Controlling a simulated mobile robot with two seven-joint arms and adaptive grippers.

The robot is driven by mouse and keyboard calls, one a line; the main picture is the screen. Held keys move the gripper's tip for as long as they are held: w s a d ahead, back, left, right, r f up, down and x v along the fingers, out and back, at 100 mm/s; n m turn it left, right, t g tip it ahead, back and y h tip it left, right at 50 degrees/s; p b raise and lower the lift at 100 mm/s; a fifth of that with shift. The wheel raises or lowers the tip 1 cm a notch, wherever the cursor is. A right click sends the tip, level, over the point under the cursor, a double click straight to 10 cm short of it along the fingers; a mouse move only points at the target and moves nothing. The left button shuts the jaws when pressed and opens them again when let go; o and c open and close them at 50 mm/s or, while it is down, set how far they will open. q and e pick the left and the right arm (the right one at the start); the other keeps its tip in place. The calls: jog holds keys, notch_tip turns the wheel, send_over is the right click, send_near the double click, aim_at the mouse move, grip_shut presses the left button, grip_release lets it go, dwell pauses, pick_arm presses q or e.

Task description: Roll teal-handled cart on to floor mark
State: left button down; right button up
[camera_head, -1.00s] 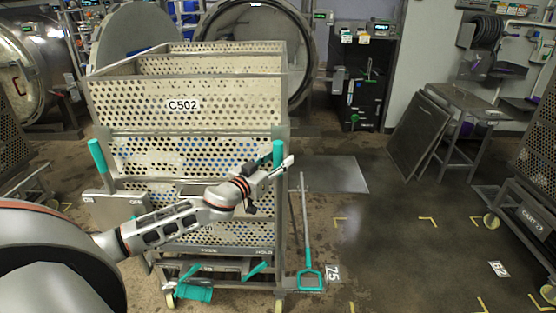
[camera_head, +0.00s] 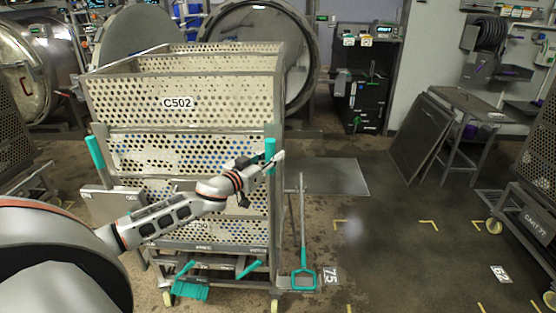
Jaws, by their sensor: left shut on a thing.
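The teal-handled cart (camera_head: 122,142) stands in front of me, loaded with perforated crates; the top one (camera_head: 225,98) is labelled C502. It has a left teal handle (camera_head: 96,155) and a right teal handle (camera_head: 270,150). My left gripper (camera_head: 268,162) is shut on the right handle; the forearm partly hides the cart's middle. The left handle is free. Yellow corner marks (camera_head: 428,224) lie on the dark floor to the right, beside number plates 75 (camera_head: 330,276) and 62 (camera_head: 500,273). My right gripper is not in view.
A teal-ended pole (camera_head: 303,278) stands close to the cart's right side. Another cart (camera_head: 530,205) is at the right edge. A metal floor plate (camera_head: 335,176), a leaning panel (camera_head: 420,140) and a side table (camera_head: 462,105) are behind. The floor at centre right is clear.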

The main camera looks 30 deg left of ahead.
pick_arm(q)
jog(key=shift+w+a+r+y, duration=0.15)
jog(key=shift+w+a+y, duration=0.2)
jog(key=shift+a, duration=0.3)
jog(key=c, duration=2)
grip_release()
jog(key=shift+c, duration=0.2)
jog(key=shift+o, duration=1.4)
jog(key=shift+s+a, duration=0.1)
jog(key=shift+a, duration=0.05)
jog(key=shift+s, duration=0.15)
jog(key=shift+d, duration=0.2)
jog(key=shift+s+f, duration=0.25)
jog(key=shift+s, duration=0.4)
jog(key=s, duration=1)
jog(key=shift+s+a+r, duration=0.15)
jog(key=shift+s+a, duration=0.1)
jog(key=shift+s, duration=0.05)
